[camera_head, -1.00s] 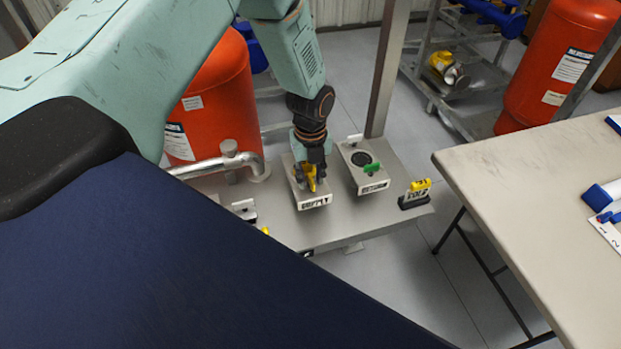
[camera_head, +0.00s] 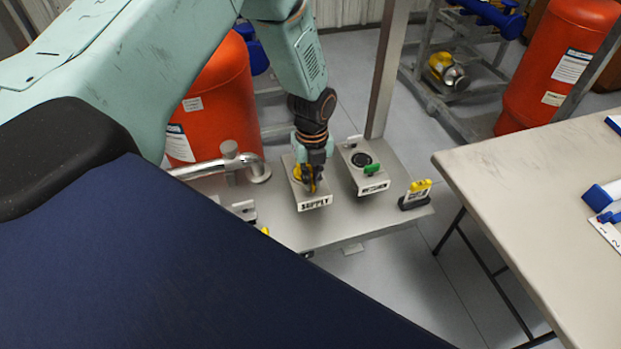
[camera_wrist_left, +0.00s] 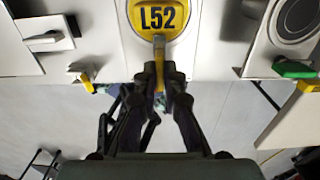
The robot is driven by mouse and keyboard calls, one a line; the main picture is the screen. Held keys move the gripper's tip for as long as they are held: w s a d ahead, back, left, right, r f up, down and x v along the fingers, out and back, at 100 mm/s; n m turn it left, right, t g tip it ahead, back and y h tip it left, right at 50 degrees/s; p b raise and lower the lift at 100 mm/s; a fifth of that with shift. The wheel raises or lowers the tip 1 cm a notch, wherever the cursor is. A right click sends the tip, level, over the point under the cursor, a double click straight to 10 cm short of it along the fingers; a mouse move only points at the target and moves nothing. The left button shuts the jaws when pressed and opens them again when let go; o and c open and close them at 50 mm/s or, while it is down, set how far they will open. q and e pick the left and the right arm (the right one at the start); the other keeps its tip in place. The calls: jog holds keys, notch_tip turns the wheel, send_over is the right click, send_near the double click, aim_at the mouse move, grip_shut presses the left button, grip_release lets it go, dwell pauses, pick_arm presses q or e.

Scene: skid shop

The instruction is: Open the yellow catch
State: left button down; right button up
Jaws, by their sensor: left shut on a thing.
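The yellow catch (camera_head: 300,173) is on the plate labelled SUPPLY (camera_head: 315,203), on the grey bench. In the left wrist view a round yellow cover marked L52 (camera_wrist_left: 158,18) shows at the top, with a narrow yellow tab (camera_wrist_left: 159,78) pointing down from it. My left gripper (camera_head: 314,180) reaches down over the plate from above. In the left wrist view its fingers (camera_wrist_left: 160,75) are closed around the tab, one on each side. The fingers hide part of the catch in the head view. My right gripper is in neither view.
A second plate with a dark round port (camera_head: 361,159) and green catch (camera_head: 372,169) lies just right. A yellow-and-black tag block (camera_head: 416,194) stands at the bench's right end. A bent pipe (camera_head: 215,166) and post (camera_head: 385,70) stand close. A table (camera_head: 540,190) is at right.

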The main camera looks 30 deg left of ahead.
pick_arm(q)
jog(key=shift+f+m+b, duration=0.2)
jog(key=shift+m+b, duration=0.15)
jog(key=shift+m, duration=0.05)
jog(key=shift+m+b, duration=0.7)
jog(key=shift+m, duration=0.4)
jog(key=shift+r, duration=0.1)
jog(key=shift+m, duration=0.3)
jog(key=shift+w+a+m+b, duration=0.1)
jog(key=shift+w+m+b, duration=0.05)
jog(key=shift+m+b, duration=0.55)
jog(key=shift+m, duration=1)
